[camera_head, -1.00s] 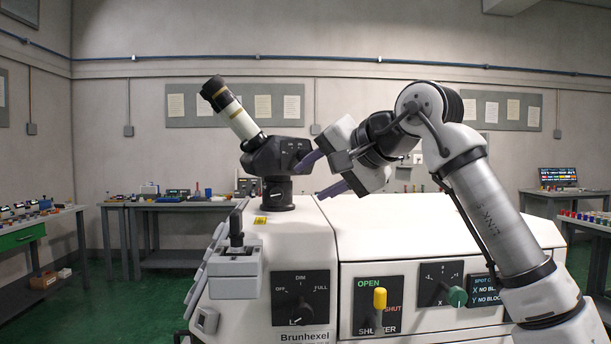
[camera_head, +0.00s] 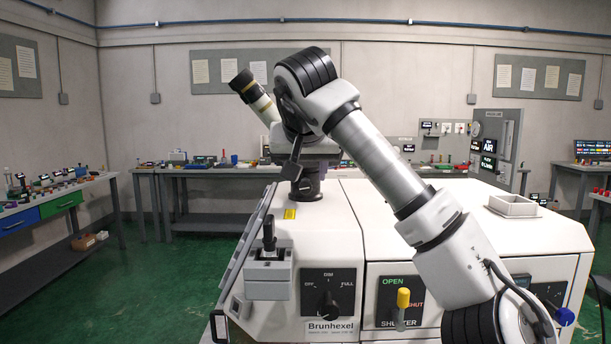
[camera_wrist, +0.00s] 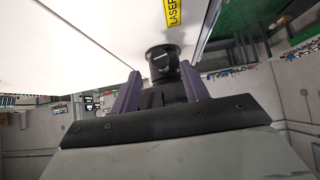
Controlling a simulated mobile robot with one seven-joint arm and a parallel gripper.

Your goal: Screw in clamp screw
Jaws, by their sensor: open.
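A small pale mark shows on the post. I cannot make out the clamp screw for certain; the space between the fingers is dark.
The white machine (camera_head: 385,222) carries a dimmer knob (camera_head: 328,304), a yellow-tipped shutter lever (camera_head: 403,298) and a black joystick (camera_head: 268,236). A square open tray (camera_head: 513,205) sits on its right top. Workbenches (camera_head: 205,172) with small parts line the walls. Green floor lies open at left.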

